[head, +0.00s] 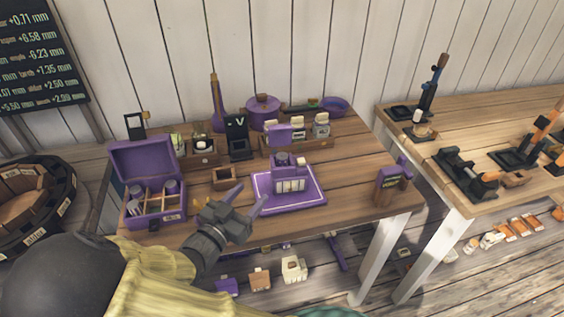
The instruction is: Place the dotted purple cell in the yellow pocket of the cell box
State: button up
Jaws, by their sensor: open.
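The purple cell box (158,218) stands open at the left of the near table, with its lid (145,157) raised behind it. Its tray has wooden dividers, and several small greyish-purple cylinders (171,187) stand in it. Dots on them are too small to tell, so I cannot pick out the dotted purple cell. I cannot make out a yellow pocket either. My gripper (252,193) is open and looks empty. It is to the right of the box, in front of a purple-edged tray (313,200) that bears a purple device with pale cylinders.
A small wooden box (228,179) lies between the cell box and the tray. A black "V" sign (237,138), jars (321,125) and a purple pot (263,110) stand behind. A purple stand (391,182) is at the right end. Bare tabletop shows right of the tray.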

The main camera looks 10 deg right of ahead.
jog(key=p, duration=0.1)
send_near(279, 159)
jog(key=d+x, duration=0.1)
jog(key=x, duration=0.3)
jog(key=shift+w+a+p+x, duration=0.15)
jog(key=shift+p+x, duration=0.15)
jog(key=shift+x, duration=1.05)
jog(key=shift+w+a+p+x, duration=0.15)
jog(key=shift+p+x, duration=0.1)
jog(key=shift+x, duration=1.1)
jog(key=shift+s+f, duration=0.1)
jog(key=shift+f, duration=0.1)
jog(key=c, duration=1.2)
jog(key=shift+o, duration=0.2)
jog(key=shift+r, duration=0.15)
